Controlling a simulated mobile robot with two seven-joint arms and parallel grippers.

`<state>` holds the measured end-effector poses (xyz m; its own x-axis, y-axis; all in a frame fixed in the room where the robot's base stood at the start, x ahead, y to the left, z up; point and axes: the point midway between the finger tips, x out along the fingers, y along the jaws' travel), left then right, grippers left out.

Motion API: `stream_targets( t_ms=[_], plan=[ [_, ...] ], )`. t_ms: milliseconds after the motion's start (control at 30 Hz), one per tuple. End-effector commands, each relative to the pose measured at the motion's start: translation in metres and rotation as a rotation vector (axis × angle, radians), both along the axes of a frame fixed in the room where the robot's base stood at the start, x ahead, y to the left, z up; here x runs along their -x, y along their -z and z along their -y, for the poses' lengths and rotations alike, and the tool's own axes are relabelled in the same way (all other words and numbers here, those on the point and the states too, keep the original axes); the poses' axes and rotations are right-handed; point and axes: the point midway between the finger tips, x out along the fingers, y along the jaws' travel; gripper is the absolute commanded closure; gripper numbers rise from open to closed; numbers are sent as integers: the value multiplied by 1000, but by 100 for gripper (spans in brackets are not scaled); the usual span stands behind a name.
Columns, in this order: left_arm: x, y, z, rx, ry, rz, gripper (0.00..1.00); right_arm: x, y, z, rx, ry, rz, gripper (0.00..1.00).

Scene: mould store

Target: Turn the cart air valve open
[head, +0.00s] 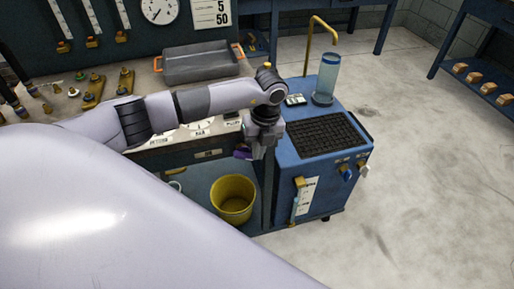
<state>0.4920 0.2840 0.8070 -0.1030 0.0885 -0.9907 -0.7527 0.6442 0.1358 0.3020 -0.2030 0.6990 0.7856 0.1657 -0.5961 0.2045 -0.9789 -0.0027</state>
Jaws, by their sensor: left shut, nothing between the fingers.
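The blue cart (284,160) stands right of the bench, with a black grated top. Low on its front are a blue knob (346,173), a pale knob (363,170) and a yellow handle (299,182) beside a white label strip. I cannot tell which of these is the air valve or how it is set. My left gripper (242,153) is shut and empty, with purple at its fingertips. It is by the bench's right end, left of the cart and apart from the knobs. My right gripper is out of view.
A yellow bucket (233,211) sits on the bench's lower shelf. A grey tray (201,63) with orange handles lies on the bench. A clear blue cylinder (326,79) and a bent brass pipe (312,40) rise from the cart's back. The floor (430,190) to the right is clear.

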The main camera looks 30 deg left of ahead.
Motion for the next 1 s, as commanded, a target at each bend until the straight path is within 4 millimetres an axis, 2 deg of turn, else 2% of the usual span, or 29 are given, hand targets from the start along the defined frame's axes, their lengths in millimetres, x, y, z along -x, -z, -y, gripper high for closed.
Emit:
stream_targets(
  t_ms=[500,1000],
  plan=[
    [-2,20,1,0,-1,0,100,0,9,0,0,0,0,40],
    [-2,21,1,1,-1,1,100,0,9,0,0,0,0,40]
  ],
)
